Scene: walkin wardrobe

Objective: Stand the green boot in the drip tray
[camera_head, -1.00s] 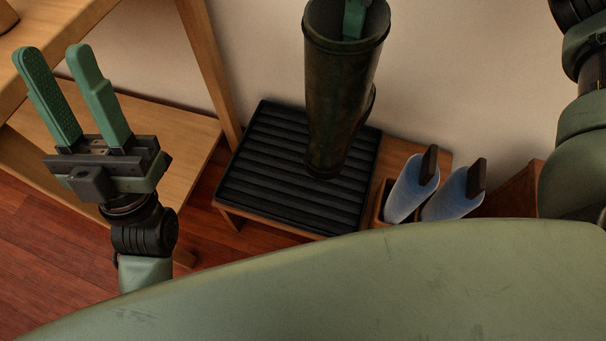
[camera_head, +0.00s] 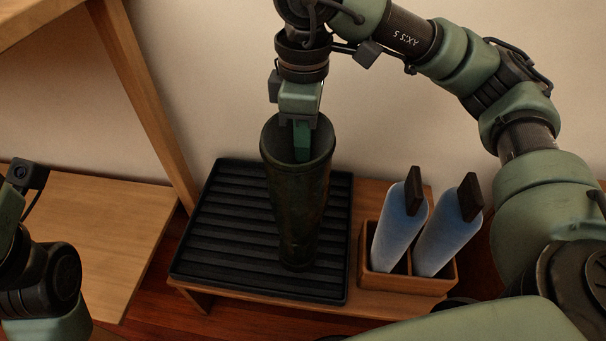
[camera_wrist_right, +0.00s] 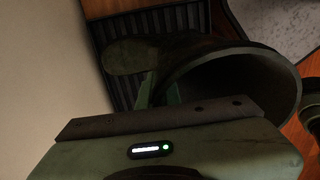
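The dark green boot (camera_head: 293,205) is upright over the right part of the black ribbed drip tray (camera_head: 225,225), with its lower end close to the tray's ribs. I cannot tell whether the sole touches. My right gripper (camera_head: 302,150) is at the boot's top from above, with a finger inside the opening. In the right wrist view the fingers (camera_wrist_right: 160,92) close on the rim of the boot (camera_wrist_right: 225,75), one on each side of its wall. The foot of the boot is largely hidden in the head view. My left arm shows at the lower left, its fingers out of the picture.
A wooden holder (camera_head: 410,280) with two blue-white objects with dark tops (camera_head: 402,225) stands right of the tray on the low wooden bench (camera_head: 365,205). A wooden shelf unit (camera_head: 90,230) is at the left. The wall is close behind.

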